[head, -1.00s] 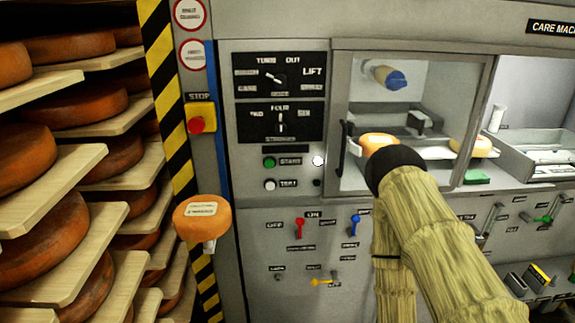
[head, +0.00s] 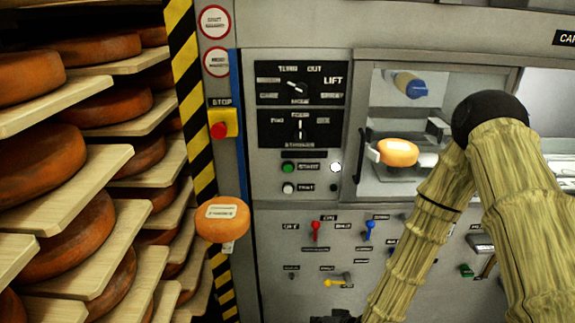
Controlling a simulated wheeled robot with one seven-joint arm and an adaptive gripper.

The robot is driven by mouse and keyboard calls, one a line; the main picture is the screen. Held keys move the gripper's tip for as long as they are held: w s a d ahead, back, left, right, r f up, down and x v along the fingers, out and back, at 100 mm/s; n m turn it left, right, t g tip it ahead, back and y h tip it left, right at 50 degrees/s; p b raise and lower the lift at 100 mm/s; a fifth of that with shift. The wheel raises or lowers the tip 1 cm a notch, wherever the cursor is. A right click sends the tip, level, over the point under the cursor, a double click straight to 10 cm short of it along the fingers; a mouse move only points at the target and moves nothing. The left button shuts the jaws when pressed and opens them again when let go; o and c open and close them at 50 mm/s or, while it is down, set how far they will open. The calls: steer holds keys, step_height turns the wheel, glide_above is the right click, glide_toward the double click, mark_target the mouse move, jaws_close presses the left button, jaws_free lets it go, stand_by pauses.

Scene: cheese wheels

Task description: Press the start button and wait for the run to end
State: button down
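The green start button (head: 288,168) sits on the machine's control panel (head: 262,190), left of its label. A bright white round lamp (head: 335,167) is to the right of that label. A white test button (head: 288,188) is just below the start button. My arm rises at the right to a dark elbow joint, then slopes down left past the bottom edge. My gripper's fingers are not in view; only a small dark piece shows at the bottom edge, and I cannot tell what it is. Nothing of my arm covers the start button.
A red stop button (head: 219,130) on a yellow box is left of the panel. Two dials (head: 299,88) are above. A cheese wheel (head: 397,152) lies inside the machine window. Another labelled cheese (head: 222,219) hangs at the striped post. Shelves of cheeses (head: 60,165) fill the left.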

mark_target(288, 168)
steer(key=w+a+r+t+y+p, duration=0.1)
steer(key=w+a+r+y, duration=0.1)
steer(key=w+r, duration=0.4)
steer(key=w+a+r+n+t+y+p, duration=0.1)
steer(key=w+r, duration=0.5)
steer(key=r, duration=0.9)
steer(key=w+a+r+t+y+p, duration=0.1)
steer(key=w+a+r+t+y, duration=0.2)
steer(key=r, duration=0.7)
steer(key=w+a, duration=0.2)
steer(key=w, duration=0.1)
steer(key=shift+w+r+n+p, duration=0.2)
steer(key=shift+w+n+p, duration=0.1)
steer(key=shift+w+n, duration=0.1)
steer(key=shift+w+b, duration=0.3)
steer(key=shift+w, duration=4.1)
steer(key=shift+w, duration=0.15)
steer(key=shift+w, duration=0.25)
